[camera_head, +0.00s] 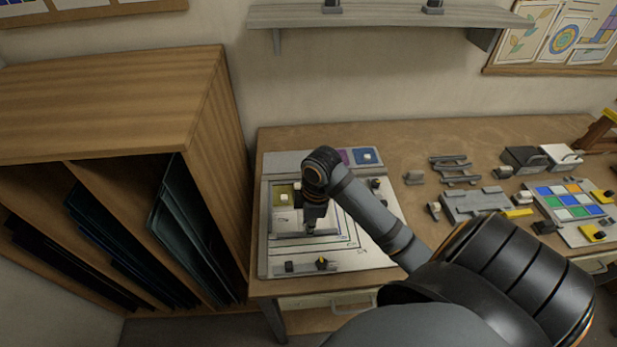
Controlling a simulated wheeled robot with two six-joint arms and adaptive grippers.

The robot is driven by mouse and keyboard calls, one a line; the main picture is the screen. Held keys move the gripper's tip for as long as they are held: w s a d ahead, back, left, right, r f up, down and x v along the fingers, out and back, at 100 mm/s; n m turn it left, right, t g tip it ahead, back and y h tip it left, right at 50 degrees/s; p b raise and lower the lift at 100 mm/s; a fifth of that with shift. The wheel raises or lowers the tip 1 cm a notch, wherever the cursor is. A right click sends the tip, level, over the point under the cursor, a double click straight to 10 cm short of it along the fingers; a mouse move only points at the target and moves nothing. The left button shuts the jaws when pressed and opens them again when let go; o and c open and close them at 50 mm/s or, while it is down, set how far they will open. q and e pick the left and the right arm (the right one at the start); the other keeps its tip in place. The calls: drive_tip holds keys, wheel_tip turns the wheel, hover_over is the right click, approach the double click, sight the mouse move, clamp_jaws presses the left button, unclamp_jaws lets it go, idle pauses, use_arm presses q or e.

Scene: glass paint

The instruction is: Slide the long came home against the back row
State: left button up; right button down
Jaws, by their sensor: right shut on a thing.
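The long came (292,236) appears as a thin grey bar lying left to right on the pale work board (375,262). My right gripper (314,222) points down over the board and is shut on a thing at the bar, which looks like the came. The fingertips are small and dark here, so the exact grip is unclear. Behind it in the back row sits an olive-green pane (283,190) with a pale knob. My right forearm and wrist hide much of the rest of that row. My left gripper is out of view.
A purple piece and a blue piece (366,157) lie at the board's back edge. A grey bar with a yellow knob (322,262) lies near its front. Grey blocks (474,203) and a coloured glass panel (570,203) lie right. A wooden rack (225,150) stands close left.

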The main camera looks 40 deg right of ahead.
drive_tip(key=shift+f+b, duration=1.6)
drive_tip(key=shift+f, duration=1.2)
idle(2.8)
drive_tip(key=shift+w+a, duration=0.3)
drive_tip(key=shift+a, duration=0.3)
idle(0.6)
drive_tip(key=shift+w+d, duration=0.3)
drive_tip(key=shift+w, duration=0.2)
idle(0.7)
